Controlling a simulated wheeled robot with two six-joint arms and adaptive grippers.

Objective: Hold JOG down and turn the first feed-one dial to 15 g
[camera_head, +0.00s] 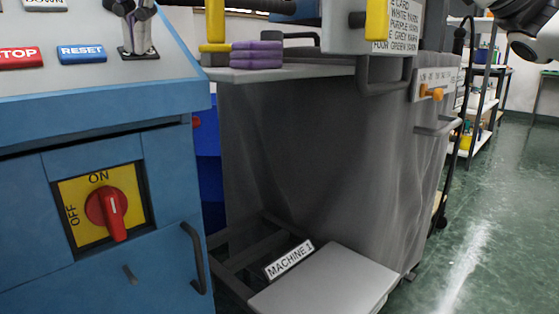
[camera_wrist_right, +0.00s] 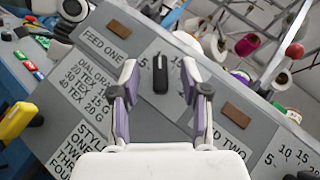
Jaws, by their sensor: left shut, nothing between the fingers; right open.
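In the head view my left gripper (camera_head: 138,50) is shut and points down onto the blue console panel, right of the blue RESET button (camera_head: 81,53). The JOG button does not show; the fingertips may cover it. In the right wrist view the first feed-one dial (camera_wrist_right: 160,73) is a black pointer knob on a grey panel, below and right of the FEED ONE label (camera_wrist_right: 105,41). A 5 shows to its left; other scale marks are partly hidden by a finger. My right gripper (camera_wrist_right: 159,85) is open, one finger on each side of the knob; contact cannot be told.
The red STOP button (camera_head: 20,58) is left of RESET. A red ON/OFF switch (camera_head: 107,213) is on the console front. The wrist view shows a FEED TWO scale (camera_wrist_right: 288,158), a yellow handle (camera_wrist_right: 17,121) and yarn cones (camera_wrist_right: 247,44) behind the panel.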

